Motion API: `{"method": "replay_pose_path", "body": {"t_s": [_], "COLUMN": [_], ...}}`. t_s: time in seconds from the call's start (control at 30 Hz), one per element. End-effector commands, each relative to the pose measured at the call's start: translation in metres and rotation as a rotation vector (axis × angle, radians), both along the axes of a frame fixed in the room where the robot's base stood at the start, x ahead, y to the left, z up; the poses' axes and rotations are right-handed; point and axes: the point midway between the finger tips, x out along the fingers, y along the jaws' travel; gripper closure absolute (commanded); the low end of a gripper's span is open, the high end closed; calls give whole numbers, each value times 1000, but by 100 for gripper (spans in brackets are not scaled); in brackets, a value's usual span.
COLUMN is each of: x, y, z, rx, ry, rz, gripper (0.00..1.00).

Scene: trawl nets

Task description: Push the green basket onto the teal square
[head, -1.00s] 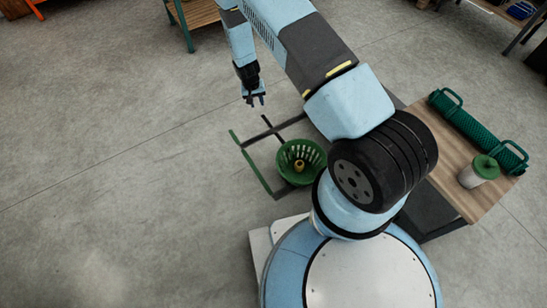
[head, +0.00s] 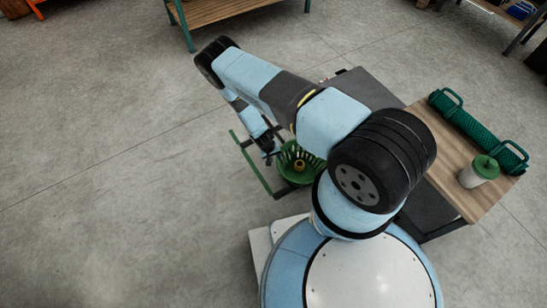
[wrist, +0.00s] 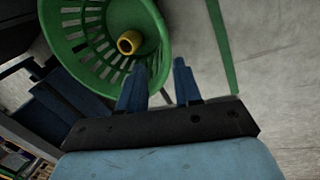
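The green basket (head: 296,177) is a slatted round basket standing upright on a low frame or on the floor inside it; I cannot tell which. A yellow ring-like piece (head: 299,164) lies inside it. My gripper (head: 268,159) is low at the basket's left side in the head view. In the wrist view the basket's rim (wrist: 161,42) is just beyond my gripper (wrist: 159,74). The two fingers are apart with nothing between them. I cannot tell whether they touch the basket. I cannot make out a teal square.
A green and dark bar outline (head: 252,165) surrounds the basket's left side. A wooden-topped table (head: 455,180) at right carries a green net roll (head: 470,125) and a lidded cup (head: 478,172). A shelf (head: 215,12) stands at the back. Floor at left is clear.

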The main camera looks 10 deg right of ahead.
Motion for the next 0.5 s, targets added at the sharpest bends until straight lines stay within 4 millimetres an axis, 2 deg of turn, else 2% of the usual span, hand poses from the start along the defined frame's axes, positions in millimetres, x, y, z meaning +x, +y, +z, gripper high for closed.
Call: {"method": "replay_pose_path", "body": {"t_s": [0.33,0.5], "x": [0,0], "y": [-1,-5], "z": [-2,-16], "rx": [0,0], "ry": [0,1], "rz": [0,0], "gripper": [66,66]}}
